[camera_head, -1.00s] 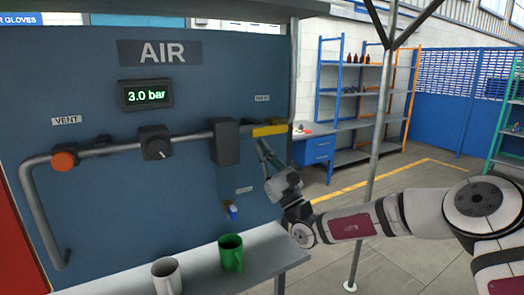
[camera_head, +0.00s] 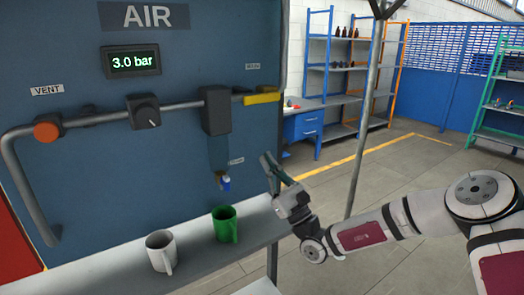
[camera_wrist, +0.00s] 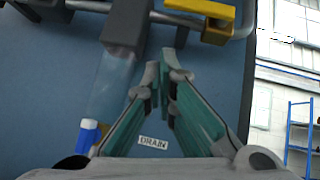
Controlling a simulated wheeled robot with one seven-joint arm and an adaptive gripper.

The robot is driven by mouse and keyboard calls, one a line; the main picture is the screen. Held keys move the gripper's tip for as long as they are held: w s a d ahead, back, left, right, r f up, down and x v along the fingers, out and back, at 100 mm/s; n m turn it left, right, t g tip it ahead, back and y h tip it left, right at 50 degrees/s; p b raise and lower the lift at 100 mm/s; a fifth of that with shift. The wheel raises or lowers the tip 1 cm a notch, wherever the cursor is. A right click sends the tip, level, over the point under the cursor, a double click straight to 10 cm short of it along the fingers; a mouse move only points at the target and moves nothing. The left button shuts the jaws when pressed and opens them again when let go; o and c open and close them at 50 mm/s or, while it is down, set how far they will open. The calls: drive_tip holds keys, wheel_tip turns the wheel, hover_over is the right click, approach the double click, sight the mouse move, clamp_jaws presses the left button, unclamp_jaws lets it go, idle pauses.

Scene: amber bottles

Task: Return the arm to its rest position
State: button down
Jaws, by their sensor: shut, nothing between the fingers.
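My gripper (camera_head: 268,166) is in front of the blue air panel (camera_head: 60,100), to the right of the blue-tipped drain fitting (camera_head: 225,183) and above the bench. It is shut and empty, and nothing touches its fingers. In the wrist view my gripper (camera_wrist: 163,75) points toward the pipe, with its two green-sided fingers drawn together at the tips. The yellow handle (camera_head: 262,97) lies along the right end of the pipe, apart from my gripper. My arm reaches in from the right side of the head view.
A green mug (camera_head: 225,224) and a white mug (camera_head: 160,252) stand on the grey bench (camera_head: 110,277) below the panel. A thin grey post (camera_head: 364,130) stands behind my arm. Shelves (camera_head: 345,80) with amber bottles are farther back. The floor at right is open.

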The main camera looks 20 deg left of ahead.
drive_tip(key=shift+s+d+f, duration=0.2)
drive_tip(key=shift+d+f, duration=0.05)
drive_tip(key=shift+f, duration=0.05)
